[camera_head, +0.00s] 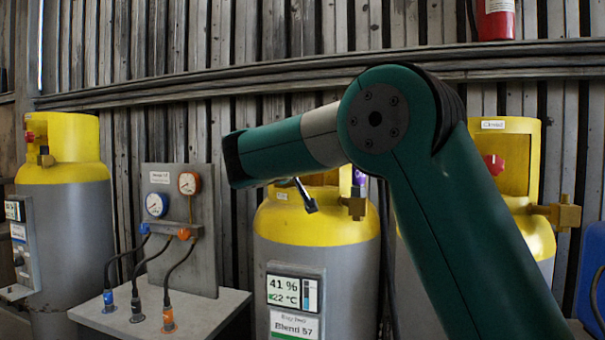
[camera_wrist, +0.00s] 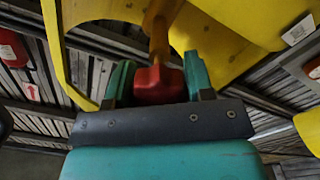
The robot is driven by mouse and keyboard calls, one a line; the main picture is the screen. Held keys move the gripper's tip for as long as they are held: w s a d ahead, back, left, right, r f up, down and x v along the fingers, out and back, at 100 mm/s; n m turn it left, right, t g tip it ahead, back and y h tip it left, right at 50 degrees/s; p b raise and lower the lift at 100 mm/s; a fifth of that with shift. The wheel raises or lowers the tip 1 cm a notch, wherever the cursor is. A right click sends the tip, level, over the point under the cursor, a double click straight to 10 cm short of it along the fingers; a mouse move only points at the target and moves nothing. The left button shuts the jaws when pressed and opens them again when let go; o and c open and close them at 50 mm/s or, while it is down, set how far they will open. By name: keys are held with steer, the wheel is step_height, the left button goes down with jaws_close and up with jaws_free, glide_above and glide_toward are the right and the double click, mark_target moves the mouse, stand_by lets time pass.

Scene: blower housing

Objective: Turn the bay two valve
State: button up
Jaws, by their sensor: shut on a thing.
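In the wrist view a red valve handle (camera_wrist: 155,84) sits between the two green fingers of my gripper (camera_wrist: 159,76), which is shut on it. A brass stem (camera_wrist: 158,38) runs from the handle toward the yellow tank top. In the head view my arm reaches across the middle tank (camera_head: 275,250), which has a yellow top, grey body and a display reading 41 % and 22 °C. The handle's turn angle cannot be told.
A similar tank (camera_head: 70,220) stands at left and another (camera_head: 535,228) at right, each with a red handle. A grey gauge panel (camera_head: 160,205) with hoses stands between left and middle tanks. A red extinguisher (camera_head: 495,20) hangs on the plank wall.

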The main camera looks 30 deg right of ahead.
steer(key=shift+f+m+b, duration=0.15)
steer(key=shift+m+b, duration=0.15)
steer(key=shift+m, duration=0.1)
steer(key=o, duration=0.9)
steer(key=shift+s, duration=0.1)
